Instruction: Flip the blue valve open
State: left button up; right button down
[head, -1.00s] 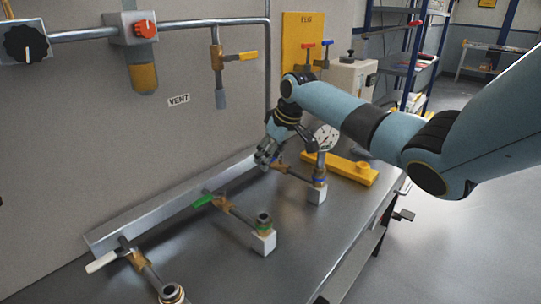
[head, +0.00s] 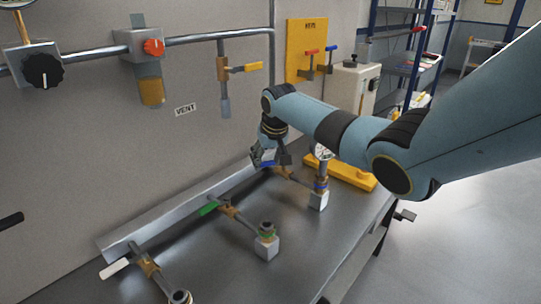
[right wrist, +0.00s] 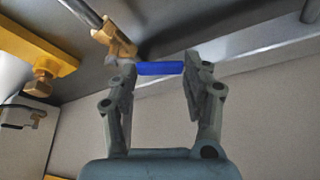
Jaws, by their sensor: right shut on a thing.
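The blue valve has a brass body (right wrist: 118,42) on a thin pipe and a blue lever handle (right wrist: 160,68). In the right wrist view the handle lies crosswise between the two fingers of my right gripper (right wrist: 160,82), which touch its ends. In the head view my right gripper (head: 266,161) is at the far end of the blue valve's pipe, by the rail, with a bit of blue between its fingers. The gripper and wrist hide part of the valve body there. The pipe's near end stands on a white block (head: 319,202) with a blue ring. My left gripper is not in view.
A valve with a green handle (head: 209,208) and one with a white handle (head: 114,268) lie nearer along the same metal rail (head: 130,238). A yellow bar (head: 352,175) and a gauge (head: 322,152) are close to my right arm.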

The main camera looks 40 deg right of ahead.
jog(key=m, duration=0.1)
jog(key=w+m, duration=0.1)
jog(key=m, duration=0.1)
jog(key=shift+w+d+g+h, duration=0.2)
jog(key=shift+w+g+h, duration=0.1)
jog(key=shift+h, duration=0.1)
jog(key=shift+w+d+m+g+h+b, duration=0.3)
jog(key=shift+w+d+m+g+b, duration=0.1)
jog(key=shift+m+b, duration=0.65)
jog(key=shift+w+d+m+g+h+b, duration=0.25)
jog(key=shift+w+d+m+h+b, duration=0.1)
jog(key=shift+m+b, duration=0.7)
jog(key=shift+w+d+m+g+h+b, duration=0.35)
jog(key=shift+m+b, duration=0.45)
jog(key=shift+m, duration=0.5)
jog(key=c, duration=0.6)
grip_release()
jog(key=shift+d, duration=0.1)
jog(key=shift+o, duration=0.2)
